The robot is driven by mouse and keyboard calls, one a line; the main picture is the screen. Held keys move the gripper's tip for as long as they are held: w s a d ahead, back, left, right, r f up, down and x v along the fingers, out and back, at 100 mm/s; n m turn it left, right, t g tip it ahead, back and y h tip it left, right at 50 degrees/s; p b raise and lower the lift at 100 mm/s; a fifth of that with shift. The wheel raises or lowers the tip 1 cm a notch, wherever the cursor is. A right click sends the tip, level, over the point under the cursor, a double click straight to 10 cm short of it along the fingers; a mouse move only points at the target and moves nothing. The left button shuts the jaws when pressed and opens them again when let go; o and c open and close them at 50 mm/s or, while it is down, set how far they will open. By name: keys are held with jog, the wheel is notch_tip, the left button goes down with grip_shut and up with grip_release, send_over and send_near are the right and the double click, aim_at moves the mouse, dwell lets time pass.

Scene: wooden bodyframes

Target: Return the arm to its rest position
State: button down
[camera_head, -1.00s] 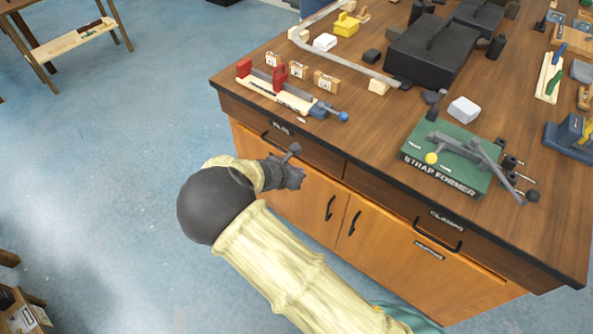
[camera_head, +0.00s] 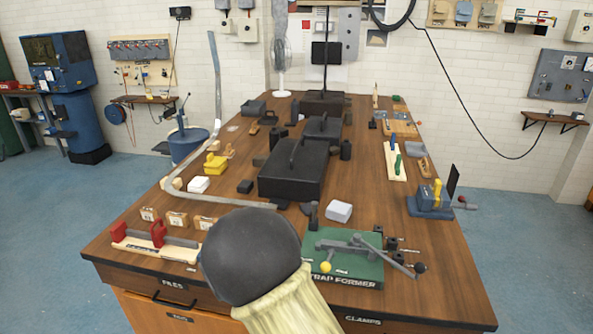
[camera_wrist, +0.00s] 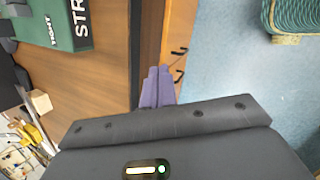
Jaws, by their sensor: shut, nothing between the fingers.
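My gripper (camera_wrist: 159,88) shows in the wrist view with its two grey-purple fingers together and nothing between them. The fingertips are over the bench's front edge, with the cabinet doors and blue floor to the right. In the head view my arm rises from the bottom edge, its dark round joint in front of the bench (camera_head: 420,285). The gripper itself is hidden there behind that joint.
The green strap former (camera_head: 345,262) stands right of my arm, also in the wrist view (camera_wrist: 55,22). A clamp rail with red blocks (camera_head: 150,236) lies left. Black boxes (camera_head: 290,172) fill the bench's middle. Floor (camera_head: 50,240) is open at left.

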jog(key=s+d+r+m+y, duration=0.1)
jog(key=s+d+r+m, duration=0.5)
jog(key=d+m, duration=0.3)
jog(key=s+d+r+m+g+y, duration=0.1)
jog(key=s+d+r+m, duration=0.4)
jog(key=s+d+m, duration=0.3)
jog(key=shift+s+d+r+m+y+p, duration=0.25)
jog(key=shift+d+r+m+y+p, duration=0.15)
jog(key=shift+d+m, duration=0.8)
